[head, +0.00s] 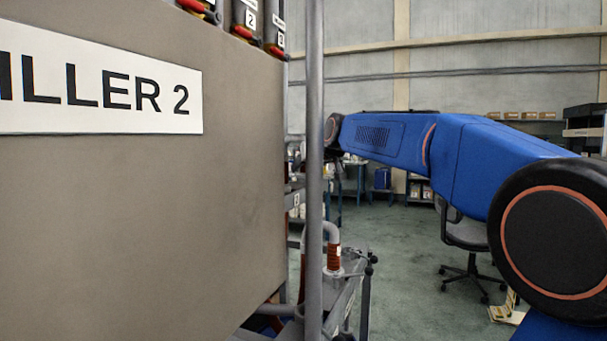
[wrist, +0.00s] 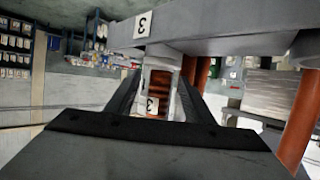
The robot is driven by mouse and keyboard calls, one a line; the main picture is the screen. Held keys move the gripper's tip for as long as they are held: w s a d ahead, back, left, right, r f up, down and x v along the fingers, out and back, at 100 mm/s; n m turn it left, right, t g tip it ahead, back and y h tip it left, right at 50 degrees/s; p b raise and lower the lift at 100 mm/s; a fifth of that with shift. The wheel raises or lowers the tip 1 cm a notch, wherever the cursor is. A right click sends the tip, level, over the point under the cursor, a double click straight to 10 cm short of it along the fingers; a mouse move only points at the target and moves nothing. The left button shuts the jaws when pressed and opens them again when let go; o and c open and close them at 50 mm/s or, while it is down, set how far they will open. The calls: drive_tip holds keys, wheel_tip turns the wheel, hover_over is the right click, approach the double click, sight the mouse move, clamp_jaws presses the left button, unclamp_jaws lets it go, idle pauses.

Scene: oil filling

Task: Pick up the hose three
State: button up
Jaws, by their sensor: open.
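In the wrist view, my gripper (wrist: 160,78) is open, with one dark finger on each side of a pale hose end with a red-brown part. The hose tagged 3 cannot be made out there.
A large grey panel (head: 130,200) marked "LLER 2" fills the left of the head view, beside a grey pole (head: 315,180). A curved pipe with a red-brown section (head: 333,258) stands lower down. A grey beam (wrist: 215,30) tagged 3 crosses the wrist view. An office chair (head: 468,235) stands right.

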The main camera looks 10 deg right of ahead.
sight(301, 171)
drive_tip(key=shift+x, duration=3)
drive_tip(key=shift+r, duration=0.1)
clamp_jaws()
